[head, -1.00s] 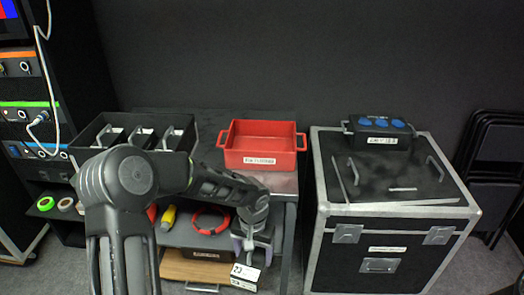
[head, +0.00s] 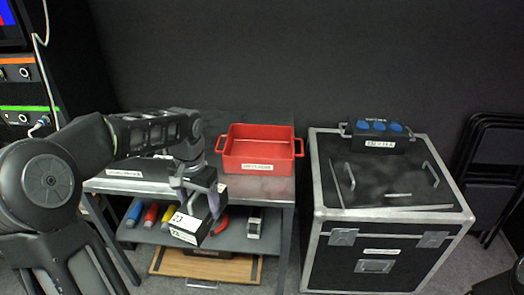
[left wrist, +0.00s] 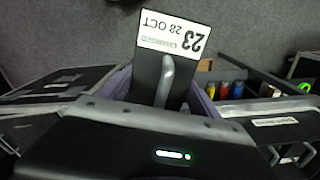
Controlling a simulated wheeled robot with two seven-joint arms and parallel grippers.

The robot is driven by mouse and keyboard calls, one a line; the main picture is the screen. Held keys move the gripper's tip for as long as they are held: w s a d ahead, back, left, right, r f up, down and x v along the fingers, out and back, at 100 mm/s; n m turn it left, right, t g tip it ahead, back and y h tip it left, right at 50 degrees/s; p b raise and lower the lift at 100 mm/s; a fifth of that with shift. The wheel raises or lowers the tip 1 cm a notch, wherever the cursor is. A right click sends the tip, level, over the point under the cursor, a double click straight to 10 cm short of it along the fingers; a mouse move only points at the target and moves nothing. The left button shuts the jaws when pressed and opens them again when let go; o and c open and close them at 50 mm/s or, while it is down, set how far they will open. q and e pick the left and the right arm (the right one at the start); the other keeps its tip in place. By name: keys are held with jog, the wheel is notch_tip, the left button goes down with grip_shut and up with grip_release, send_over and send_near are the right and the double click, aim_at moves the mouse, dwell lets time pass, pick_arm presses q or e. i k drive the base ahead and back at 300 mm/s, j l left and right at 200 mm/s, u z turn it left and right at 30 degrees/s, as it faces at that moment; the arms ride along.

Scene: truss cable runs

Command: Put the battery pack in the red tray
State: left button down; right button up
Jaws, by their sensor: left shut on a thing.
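The battery pack (head: 212,212) is a black box with a white label and a grey handle. My left gripper (head: 197,188) is shut on it and holds it in front of the table, below the level of the top. In the left wrist view the pack (left wrist: 148,75) hangs between the purple-grey fingers, its "23 28 OCT" label showing. The red tray (head: 236,166) stands upright on the table top, right of and beyond the gripper. It looks empty, though part of its floor is hidden. My right gripper does not show.
The metal table (head: 265,188) has a lower shelf (head: 232,238) with coloured rolls and a small white-topped item (head: 254,222). A black case (head: 130,170) lies left of the tray. A flight case (head: 390,245) stands at right, carrying a blue-socketed box (head: 378,136).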

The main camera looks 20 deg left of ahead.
aim_at(260, 156)
jog(key=i, duration=1.4)
